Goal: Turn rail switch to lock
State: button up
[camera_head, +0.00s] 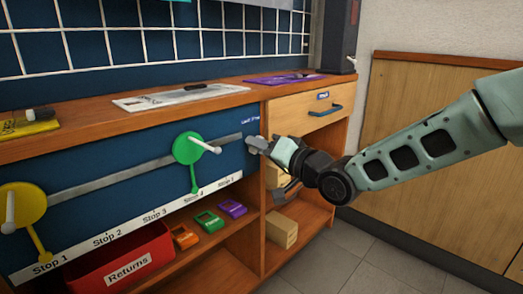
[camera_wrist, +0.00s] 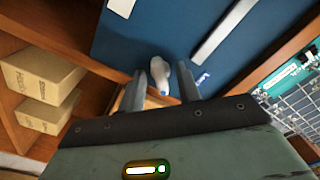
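The rail switch is a small pale grey knob (camera_head: 252,143) on the blue panel, beyond the right end of the slotted rail (camera_head: 110,175).
A green disc slider (camera_head: 187,148) is near Stop 4 and a yellow one (camera_head: 22,205) at Stop 1. A red Returns bin (camera_head: 120,258) and coloured devices sit on the shelf below. A drawer (camera_head: 308,105) and cardboard boxes (camera_head: 281,230) are close to my gripper.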

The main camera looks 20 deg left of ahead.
grip_shut()
jog(key=shift+n, duration=0.3)
jog(key=shift+f+n+b, duration=0.1)
jog(key=shift+n+b, duration=0.7)
jog(key=shift+n, duration=7.9)
